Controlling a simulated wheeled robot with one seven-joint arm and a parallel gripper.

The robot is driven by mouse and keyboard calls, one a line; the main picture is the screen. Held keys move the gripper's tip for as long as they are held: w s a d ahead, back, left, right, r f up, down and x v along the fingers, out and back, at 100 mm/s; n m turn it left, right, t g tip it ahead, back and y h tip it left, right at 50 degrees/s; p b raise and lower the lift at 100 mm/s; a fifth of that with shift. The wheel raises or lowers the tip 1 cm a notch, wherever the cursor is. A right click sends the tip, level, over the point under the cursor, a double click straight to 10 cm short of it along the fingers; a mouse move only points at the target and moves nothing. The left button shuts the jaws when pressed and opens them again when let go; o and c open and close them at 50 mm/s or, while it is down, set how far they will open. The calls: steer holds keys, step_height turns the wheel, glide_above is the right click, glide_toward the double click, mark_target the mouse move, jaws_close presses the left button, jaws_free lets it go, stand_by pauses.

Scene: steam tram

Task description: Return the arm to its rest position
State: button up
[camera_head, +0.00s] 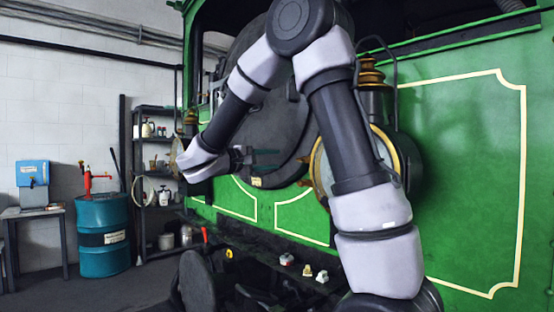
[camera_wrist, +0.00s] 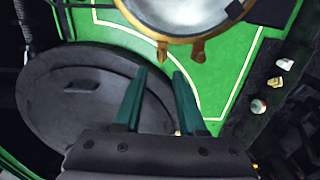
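My arm rises from the lower right of the head view, bends at the top and comes down toward the left. My gripper (camera_head: 277,159) points to the right in front of the dark round door (camera_head: 285,115) of the green tram. In the wrist view, my gripper (camera_wrist: 160,72) shows two dark green fingers standing apart with nothing between them. The round door (camera_wrist: 65,95) lies left of and behind the fingers there. I cannot tell the exact gap between fingers and tram.
A brass-rimmed round lamp (camera_wrist: 190,14) is on the tram's front, beyond the fingertips. Several small coloured items (camera_head: 307,271) sit along the dark lower ledge. A blue drum (camera_head: 103,240), a shelf rack (camera_head: 157,190) and a table (camera_head: 30,212) stand at the left. Floor shows before them.

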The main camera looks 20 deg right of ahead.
stand_by(0.3)
steer(key=s+d+f+m+g+y, duration=0.1)
steer(key=s+d+f+g+y, duration=0.25)
steer(key=s, duration=0.35)
steer(key=s+d+f+m+g+y, duration=0.2)
steer(key=s+d+f+y, duration=0.25)
steer(key=s, duration=0.35)
steer(key=s+a+r+m+t+y, duration=0.1)
steer(key=s+a+m+t+y, duration=0.4)
steer(key=a+y, duration=0.6)
steer(key=shift+s+a+r+t, duration=0.2)
steer(key=shift+s+a+t, duration=0.4)
steer(key=shift+s+t, duration=0.15)
steer(key=shift+s+r, duration=0.15)
steer(key=shift+s, duration=0.15)
